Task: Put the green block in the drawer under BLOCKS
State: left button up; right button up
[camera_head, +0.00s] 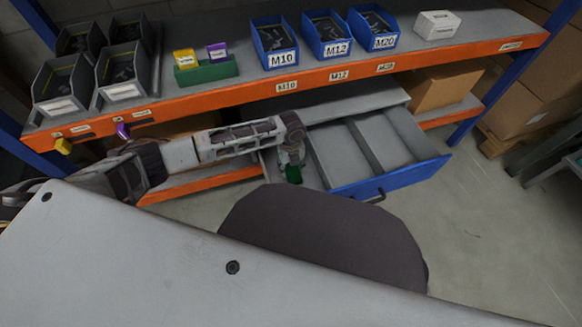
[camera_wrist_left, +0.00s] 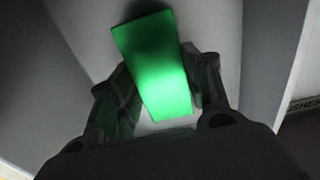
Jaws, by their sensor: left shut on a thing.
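The green block (camera_head: 294,174) is held between the fingers of my left gripper (camera_head: 291,164), at the left compartment of an open drawer (camera_head: 400,178) with a blue front. In the left wrist view, the green block (camera_wrist_left: 155,68) is tilted between the two dark fingers of my left gripper (camera_wrist_left: 158,78). A pale compartment floor and side walls show around it. I cannot tell whether the block touches the floor. No BLOCKS label can be read. My right gripper is not in view.
Grey dividers (camera_head: 363,146) split the drawer. Above it is an orange-edged shelf (camera_head: 225,95) with blue bins (camera_head: 273,42), grey bins (camera_head: 62,86) and a green holder (camera_head: 207,72). A cardboard box (camera_head: 440,87) stands right of the drawer. The floor at lower right is clear.

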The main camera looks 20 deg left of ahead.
aim_at(291, 169)
pick_arm(q)
jog(key=shift+f, duration=0.1)
jog(key=o, duration=1.4)
jog(key=shift+r+p, duration=0.3)
jog(key=shift+r, duration=0.5)
jog(key=shift+r+p, duration=1.95)
jog(key=shift+r, duration=3.35)
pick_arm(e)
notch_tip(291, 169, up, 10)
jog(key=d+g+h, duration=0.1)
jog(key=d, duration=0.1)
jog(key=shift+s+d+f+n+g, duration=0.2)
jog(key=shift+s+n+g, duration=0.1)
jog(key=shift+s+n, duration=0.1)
